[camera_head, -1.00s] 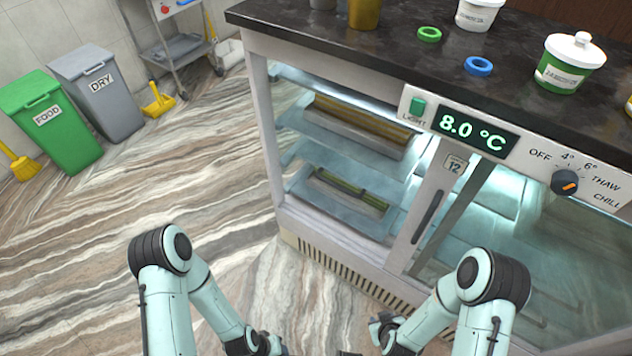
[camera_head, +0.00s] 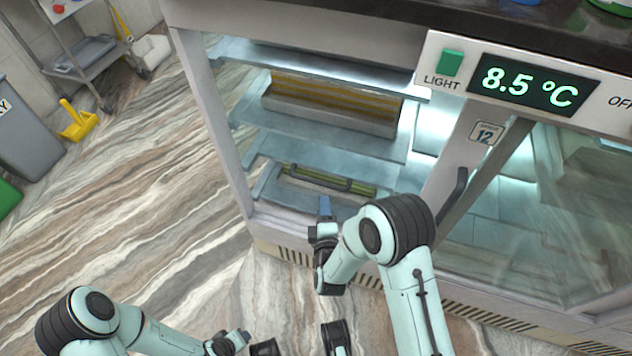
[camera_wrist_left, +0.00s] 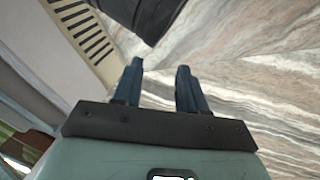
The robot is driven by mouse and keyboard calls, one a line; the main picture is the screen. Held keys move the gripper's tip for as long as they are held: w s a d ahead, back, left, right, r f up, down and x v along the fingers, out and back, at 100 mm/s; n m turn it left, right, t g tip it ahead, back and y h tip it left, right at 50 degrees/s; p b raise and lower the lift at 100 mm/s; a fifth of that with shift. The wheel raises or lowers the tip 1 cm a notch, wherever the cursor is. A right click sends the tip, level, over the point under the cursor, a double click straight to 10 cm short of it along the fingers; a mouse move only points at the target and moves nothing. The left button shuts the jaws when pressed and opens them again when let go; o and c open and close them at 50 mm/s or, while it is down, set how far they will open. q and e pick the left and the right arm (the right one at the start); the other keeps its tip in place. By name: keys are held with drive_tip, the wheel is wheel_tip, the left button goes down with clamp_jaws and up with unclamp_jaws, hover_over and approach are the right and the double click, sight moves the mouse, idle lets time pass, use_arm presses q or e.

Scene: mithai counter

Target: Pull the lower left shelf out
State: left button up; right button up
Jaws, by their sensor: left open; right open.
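The lower left shelf (camera_head: 268,190) is a pale sheet low in the left bay of the cold counter. A narrow tray of green and yellow sweets (camera_head: 330,180) lies on it. My right gripper (camera_head: 325,206) is open, upright in the picture, in front of the shelf's front edge; I cannot tell whether it touches. My right arm hides the shelf's right end. My left gripper (camera_head: 238,340) is low in the head view, well short of the counter. In the left wrist view its two fingers (camera_wrist_left: 158,88) are apart and empty over the floor.
A middle shelf (camera_head: 250,112) with a larger tray of yellow sweets (camera_head: 335,100) is above. A door frame with a dark handle (camera_head: 455,198) stands right of the bay. The vent grille (camera_head: 290,252) runs below.

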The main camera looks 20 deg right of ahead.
sight(320, 184)
drive_tip(key=b+x, duration=0.2)
drive_tip(key=x, duration=0.9)
drive_tip(key=shift+f+b, duration=0.1)
drive_tip(key=shift+b, duration=0.2)
use_arm(q)
drive_tip(key=shift+g, duration=0.6)
drive_tip(key=s+f, duration=0.1)
drive_tip(key=a+f, duration=0.1)
drive_tip(key=f, duration=0.1)
drive_tip(key=s+f, duration=0.1)
drive_tip(key=shift+s+a+f, duration=0.15)
drive_tip(key=shift+s+f, duration=0.15)
drive_tip(key=shift+s, duration=0.05)
use_arm(e)
clamp_jaws()
